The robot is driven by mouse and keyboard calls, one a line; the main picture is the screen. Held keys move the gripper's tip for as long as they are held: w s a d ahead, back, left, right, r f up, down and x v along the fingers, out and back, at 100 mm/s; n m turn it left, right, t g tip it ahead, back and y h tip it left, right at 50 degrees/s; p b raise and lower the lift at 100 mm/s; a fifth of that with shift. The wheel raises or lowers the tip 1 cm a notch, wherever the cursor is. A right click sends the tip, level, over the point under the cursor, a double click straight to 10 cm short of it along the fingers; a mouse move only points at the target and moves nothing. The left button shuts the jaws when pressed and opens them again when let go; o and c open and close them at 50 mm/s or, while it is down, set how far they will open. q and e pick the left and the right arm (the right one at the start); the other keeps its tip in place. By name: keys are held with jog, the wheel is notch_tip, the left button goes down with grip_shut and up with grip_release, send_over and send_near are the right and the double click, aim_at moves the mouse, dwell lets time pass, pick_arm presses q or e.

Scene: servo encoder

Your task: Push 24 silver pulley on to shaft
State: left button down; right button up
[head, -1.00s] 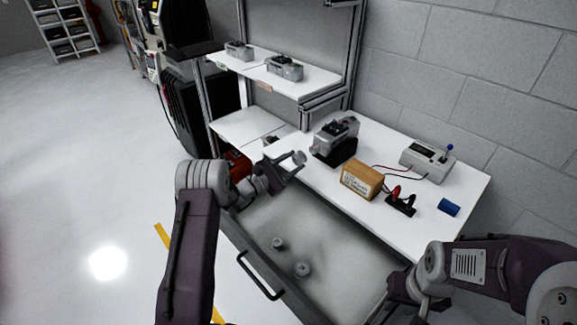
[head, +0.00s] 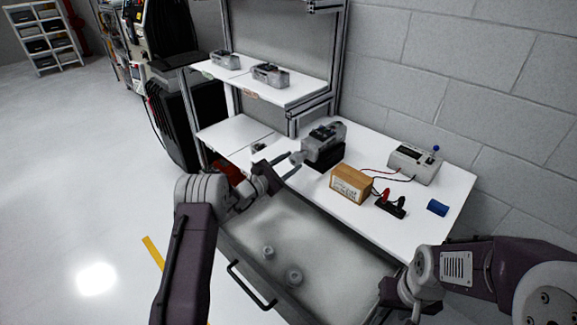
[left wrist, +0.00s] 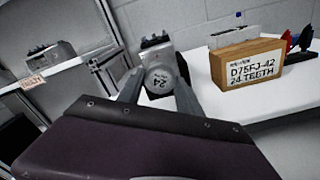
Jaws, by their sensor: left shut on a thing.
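A silver pulley marked 24 (left wrist: 158,79) is clamped between the two fingers of my left gripper (left wrist: 157,88), its numbered face toward the left wrist camera. In the head view my left gripper (head: 288,167) holds the pulley (head: 296,158) at the front left side of the grey servo unit (head: 324,143), which sits on a black block. The pulley hides the shaft, and I cannot tell whether it touches the shaft. In the left wrist view the servo unit (left wrist: 155,47) shows behind the pulley. My right gripper (head: 393,300) is low at the right, its fingers unclear.
An open drawer (head: 320,250) below the table holds two more pulleys (head: 268,252) (head: 294,277). A cardboard box (head: 350,185), red and black clips (head: 390,203), a blue cylinder (head: 437,208) and a meter box (head: 414,164) stand on the table. More units (head: 270,75) sit on the shelf.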

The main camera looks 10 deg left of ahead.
pick_arm(q)
jog(key=shift+w+d, duration=0.1)
jog(key=shift+w, duration=0.05)
jog(key=c, duration=0.7)
grip_release()
jog(key=shift+s, duration=0.2)
jog(key=shift+v, duration=1.25)
jog(key=shift+s+a, duration=0.1)
jog(key=shift+a, duration=0.1)
jog(key=b+v, duration=0.1)
jog(key=v, duration=0.5)
